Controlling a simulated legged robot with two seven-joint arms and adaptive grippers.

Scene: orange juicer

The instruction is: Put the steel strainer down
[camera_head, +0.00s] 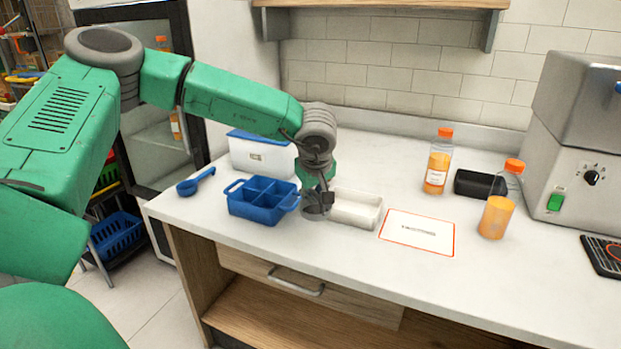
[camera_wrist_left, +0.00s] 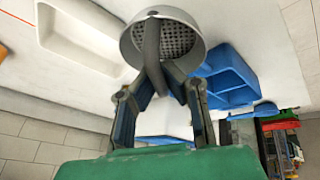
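The steel strainer (camera_head: 315,211) is a small grey cup at the front of the counter, between a blue divided bin and a white tray. In the left wrist view the strainer (camera_wrist_left: 178,40) shows its perforated bottom, and its dark handle runs back between my fingers. My left gripper (camera_head: 322,190) points down over it; in the wrist view the left gripper (camera_wrist_left: 163,80) is closed around the handle. I cannot tell whether the strainer touches the counter. My right gripper is not in view.
The blue bin (camera_head: 234,210) is close on the left and the white tray (camera_head: 358,222) close on the right.

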